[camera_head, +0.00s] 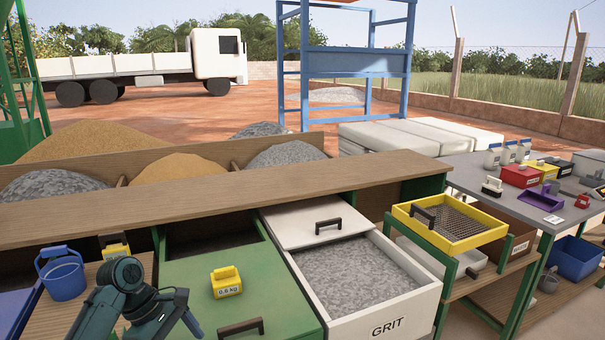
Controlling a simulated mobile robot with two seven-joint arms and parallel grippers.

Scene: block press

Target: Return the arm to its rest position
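My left arm shows at the bottom left, dark teal and black. My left gripper (178,323) is at the bottom edge, in front of the green lid, and is partly cut off. Whether its fingers are apart or shut is not clear, and nothing is seen held in it. My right arm and gripper are not in view.
A yellow 0.6 kg weight (226,282) sits on the green lid (195,268) close to my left arm. A blue bucket (62,275) stands to its left. The GRIT drawer (388,325) is open at the centre. A yellow sieve tray (450,222) and grey table (470,180) are at right.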

